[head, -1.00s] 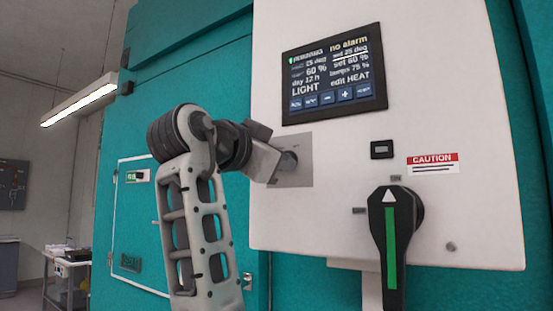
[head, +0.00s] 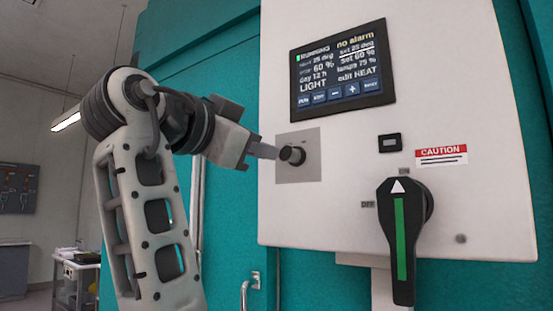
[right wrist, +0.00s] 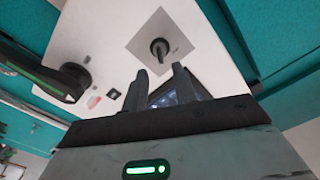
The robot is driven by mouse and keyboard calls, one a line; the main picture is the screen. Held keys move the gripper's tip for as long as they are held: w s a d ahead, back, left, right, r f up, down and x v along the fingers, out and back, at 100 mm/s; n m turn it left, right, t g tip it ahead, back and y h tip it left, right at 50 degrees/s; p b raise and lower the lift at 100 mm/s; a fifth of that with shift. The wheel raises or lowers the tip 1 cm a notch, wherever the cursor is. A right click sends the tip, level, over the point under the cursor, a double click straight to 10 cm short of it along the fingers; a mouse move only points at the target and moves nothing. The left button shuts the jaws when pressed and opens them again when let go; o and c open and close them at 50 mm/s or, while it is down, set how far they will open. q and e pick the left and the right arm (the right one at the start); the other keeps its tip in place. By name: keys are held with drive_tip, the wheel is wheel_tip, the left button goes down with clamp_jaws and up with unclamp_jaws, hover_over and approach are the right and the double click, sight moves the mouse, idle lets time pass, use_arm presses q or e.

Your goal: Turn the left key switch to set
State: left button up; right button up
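The key switch (head: 292,155) is a dark round knob on a square grey plate (head: 313,168) on the white control box, left of and below the screen. It also shows in the right wrist view (right wrist: 159,48), ahead of my fingertips; its labels are too small to read. My right gripper (head: 268,151) points at the switch from the left, close to it in the head view. In the right wrist view the two fingers (right wrist: 160,72) stand apart with nothing between them, and a gap shows between them and the switch. My left gripper is out of view.
The box carries a lit screen (head: 342,70) reading RUNNING, LIGHT and no alarm. A big black rotary handle (head: 402,240) with a green stripe sits lower right, near a CAUTION label (head: 441,155). A cart (head: 78,275) stands far left.

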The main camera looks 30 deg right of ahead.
drive_tip(key=v, duration=0.7)
drive_tip(key=shift+s+a+b, duration=0.2)
drive_tip(key=shift+a+b, duration=0.15)
drive_tip(key=shift+a, duration=0.05)
